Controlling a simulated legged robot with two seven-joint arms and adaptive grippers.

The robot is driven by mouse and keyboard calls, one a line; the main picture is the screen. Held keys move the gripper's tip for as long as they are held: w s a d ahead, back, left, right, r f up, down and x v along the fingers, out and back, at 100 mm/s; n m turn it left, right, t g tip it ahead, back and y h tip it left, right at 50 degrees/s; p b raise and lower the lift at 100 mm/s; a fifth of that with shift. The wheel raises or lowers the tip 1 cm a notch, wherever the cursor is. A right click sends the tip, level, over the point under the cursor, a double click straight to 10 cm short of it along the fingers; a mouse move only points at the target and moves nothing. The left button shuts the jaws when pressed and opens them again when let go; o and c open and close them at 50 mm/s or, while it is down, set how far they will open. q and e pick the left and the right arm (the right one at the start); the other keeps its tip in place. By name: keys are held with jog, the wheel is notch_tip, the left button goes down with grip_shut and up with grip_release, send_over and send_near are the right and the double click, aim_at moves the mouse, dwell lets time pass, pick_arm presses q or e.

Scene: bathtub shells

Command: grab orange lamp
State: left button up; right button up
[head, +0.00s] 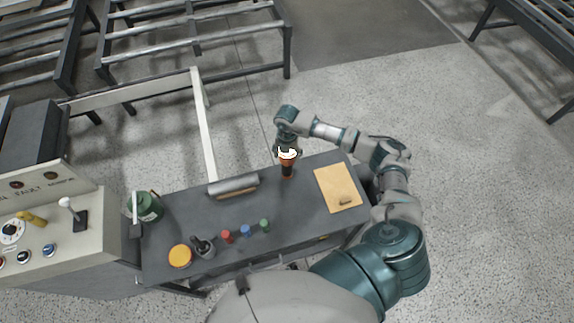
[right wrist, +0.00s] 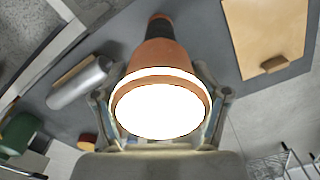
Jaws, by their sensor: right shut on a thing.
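The orange lamp (head: 287,169) is a small flashlight shape with a dark handle and a glowing white face, at the back edge of the dark table. In the right wrist view the lamp (right wrist: 160,56) fills the middle, its white face towards the camera and its dark end pointing away. My right gripper (head: 287,153) is shut on the lamp near its lit head. In the right wrist view the fingers of the right gripper (right wrist: 160,106) lie on either side of the head. I cannot tell whether the lamp still touches the table. My left gripper is not in view.
The dark table (head: 185,220) holds a grey roll (head: 233,184), a clipboard (head: 337,188), a yellow-orange round thing (head: 180,256), and small red (head: 227,236), blue (head: 245,230) and green (head: 265,225) items. A control panel (head: 60,240) stands left. The table's middle is clear.

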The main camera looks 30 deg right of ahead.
jog(key=c, duration=0.8)
jog(key=shift+d, duration=0.1)
jog(key=shift+c, duration=0.5)
jog(key=shift+d+f, duration=0.1)
jog(key=shift+d, duration=0.05)
